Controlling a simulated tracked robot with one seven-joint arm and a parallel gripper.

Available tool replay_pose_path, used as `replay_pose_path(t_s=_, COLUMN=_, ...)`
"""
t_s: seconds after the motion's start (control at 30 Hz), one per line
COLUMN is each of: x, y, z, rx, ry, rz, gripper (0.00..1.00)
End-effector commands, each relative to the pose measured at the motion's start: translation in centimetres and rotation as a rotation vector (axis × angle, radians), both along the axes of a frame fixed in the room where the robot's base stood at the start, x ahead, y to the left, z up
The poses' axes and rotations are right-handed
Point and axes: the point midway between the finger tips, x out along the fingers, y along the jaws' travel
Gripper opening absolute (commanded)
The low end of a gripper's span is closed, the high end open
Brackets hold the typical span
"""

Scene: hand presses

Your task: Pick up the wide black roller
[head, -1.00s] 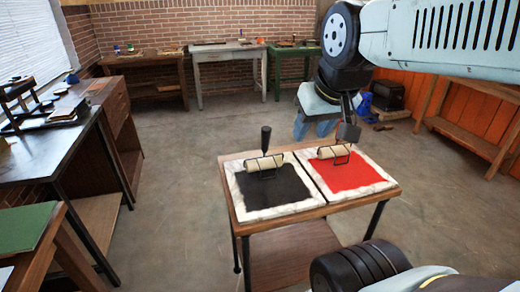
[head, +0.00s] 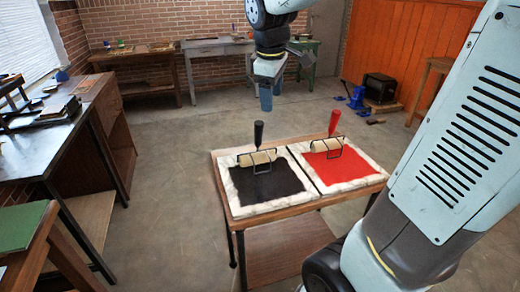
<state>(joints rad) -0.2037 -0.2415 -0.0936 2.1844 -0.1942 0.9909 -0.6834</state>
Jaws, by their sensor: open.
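The black-handled roller (head: 259,153) has a wide cream barrel in a wire frame and a black handle that stands upright. It rests on the back part of the black ink slab (head: 269,186). The red-handled roller (head: 331,143) rests on the red ink slab (head: 340,171) to its right. My gripper (head: 266,98) is open and empty, pointing down. In the picture it shows above the black handle, apart from it; the exact gap is hard to tell.
Both slabs lie on a small wooden table (head: 219,199) with a lower shelf. Dark benches (head: 28,160) stand along the left. More benches (head: 215,46) line the brick wall. Open concrete floor (head: 170,190) lies between them. A black box (head: 381,88) sits at the orange wall.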

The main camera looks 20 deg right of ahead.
Motion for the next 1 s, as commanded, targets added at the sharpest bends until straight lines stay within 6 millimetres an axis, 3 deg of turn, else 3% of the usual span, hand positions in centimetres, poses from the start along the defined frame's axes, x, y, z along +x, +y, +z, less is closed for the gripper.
replay_pose_path(t_s=0.2, x=5.8, y=1.3, z=-2.3, rx=-0.126, ry=0.117, rz=0.267, gripper=0.64)
replay_pose_path(t_s=0.4, x=9.1, y=2.2, z=-3.9, rx=-0.202, ry=0.191, rz=0.436, gripper=0.64)
replay_pose_path(t_s=0.67, x=10.5, y=2.3, z=-5.5, rx=-0.234, ry=0.224, rz=0.507, gripper=0.64)
replay_pose_path(t_s=1.0, x=11.0, y=0.9, z=-10.9, rx=-0.233, ry=0.224, rz=0.505, gripper=0.64)
